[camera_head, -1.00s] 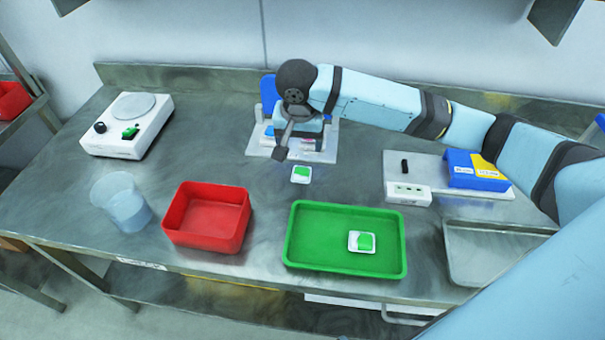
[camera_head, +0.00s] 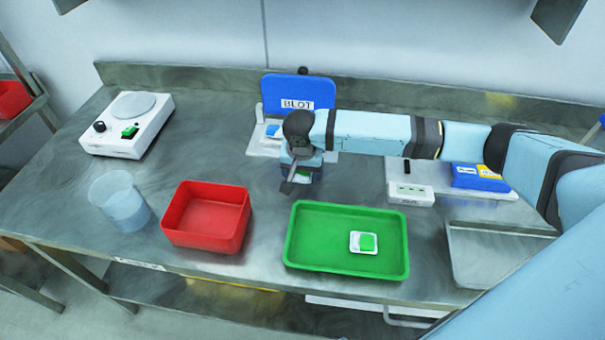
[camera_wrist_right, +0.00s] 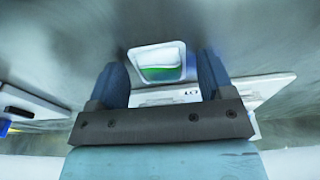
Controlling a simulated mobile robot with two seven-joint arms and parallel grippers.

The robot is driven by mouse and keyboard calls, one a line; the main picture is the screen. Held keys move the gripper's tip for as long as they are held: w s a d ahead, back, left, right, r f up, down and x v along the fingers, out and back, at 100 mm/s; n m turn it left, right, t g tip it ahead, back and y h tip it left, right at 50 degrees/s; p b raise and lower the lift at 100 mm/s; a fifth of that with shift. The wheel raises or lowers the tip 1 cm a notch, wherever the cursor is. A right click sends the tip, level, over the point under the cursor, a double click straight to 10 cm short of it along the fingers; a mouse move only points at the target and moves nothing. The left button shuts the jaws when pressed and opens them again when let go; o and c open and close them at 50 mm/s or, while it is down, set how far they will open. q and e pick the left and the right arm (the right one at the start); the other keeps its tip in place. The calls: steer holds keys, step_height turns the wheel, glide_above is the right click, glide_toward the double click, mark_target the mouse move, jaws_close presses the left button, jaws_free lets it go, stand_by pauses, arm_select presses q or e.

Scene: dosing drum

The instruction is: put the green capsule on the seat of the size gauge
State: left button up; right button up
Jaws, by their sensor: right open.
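A small white square dish with green in it (camera_head: 303,176) stands on the bench, mostly hidden by my right gripper (camera_head: 296,182). In the right wrist view this dish (camera_wrist_right: 158,63) lies between the two spread fingers of my open right gripper (camera_wrist_right: 161,72), with nothing visibly gripped. A second white dish with a green piece (camera_head: 362,242) is in the green tray (camera_head: 300,262). I cannot tell whether either green piece is the capsule. A pale plate with a white block (camera_head: 410,194) and a black post stands at right; I cannot tell whether it is the size gauge. My left gripper is not in view.
A blue panel marked BLOT (camera_head: 298,92) stands behind my right arm. A red bin (camera_head: 206,215), a clear beaker (camera_head: 120,203) and a white scale-like device (camera_head: 127,125) are at left. A blue and yellow box (camera_head: 477,175) and a metal tray (camera_head: 495,255) are at right.

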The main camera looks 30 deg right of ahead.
steer(key=shift+c, duration=0.2)
steer(key=c, duration=1)
steer(key=shift+r, duration=0.1)
